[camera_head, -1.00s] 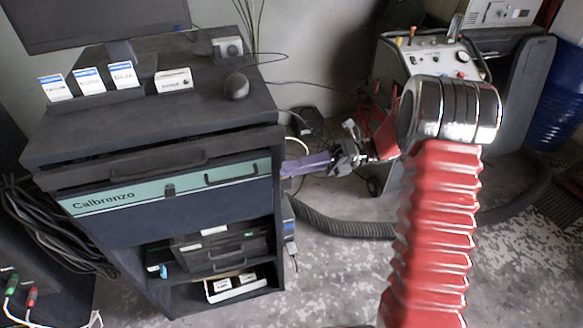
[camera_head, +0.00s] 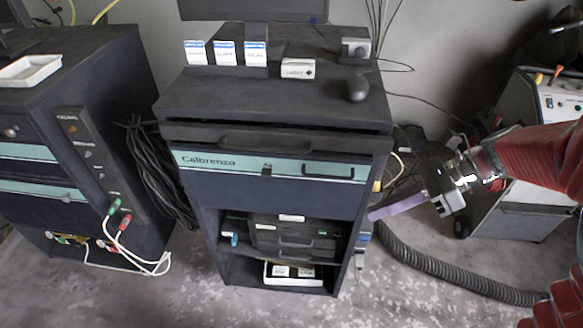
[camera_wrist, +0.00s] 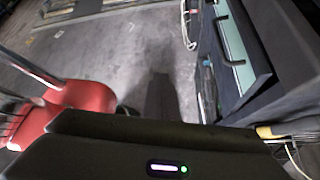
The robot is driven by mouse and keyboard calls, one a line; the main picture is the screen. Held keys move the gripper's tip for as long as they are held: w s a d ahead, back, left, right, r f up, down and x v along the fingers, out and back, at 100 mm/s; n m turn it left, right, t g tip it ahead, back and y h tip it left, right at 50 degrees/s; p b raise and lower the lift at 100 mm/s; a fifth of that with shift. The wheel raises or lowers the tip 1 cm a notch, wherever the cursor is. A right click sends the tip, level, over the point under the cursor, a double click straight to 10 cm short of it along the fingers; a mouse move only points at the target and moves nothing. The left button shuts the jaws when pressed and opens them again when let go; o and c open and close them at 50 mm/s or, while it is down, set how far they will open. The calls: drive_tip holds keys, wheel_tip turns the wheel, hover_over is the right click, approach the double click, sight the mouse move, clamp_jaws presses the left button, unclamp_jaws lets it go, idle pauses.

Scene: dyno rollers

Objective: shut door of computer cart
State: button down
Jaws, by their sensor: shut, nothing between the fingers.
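The computer cart (camera_head: 275,88) is dark, with a monitor and mouse on top. Its door (camera_head: 270,190) has a teal strip with a handle and lock above a dark blue panel. The door appears to stand out from the cart front, above open shelves. In the wrist view the door (camera_wrist: 238,50) shows edge-on at upper right. I cannot tell whether the tips touch the cart.
A second dark cabinet (camera_head: 80,85) with hanging cables stands at left. A grey hose (camera_head: 430,265) runs over the floor at right. A machine (camera_head: 520,190) stands behind my arm. The floor (camera_head: 215,300) before the cart is mostly clear.

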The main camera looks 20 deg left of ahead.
drive_tip(key=s+d+r+n+t+h, duration=0.4)
drive_tip(key=s+d+n+t+h, duration=0.4)
drive_tip(key=n, duration=1)
drive_tip(key=shift+s+d+r+t+h, duration=0.2)
drive_tip(key=shift+s+d+t+h, duration=0.2)
drive_tip(key=shift+s+d+h, duration=0.85)
drive_tip(key=shift+s+y, duration=0.15)
drive_tip(key=shift+y, duration=0.1)
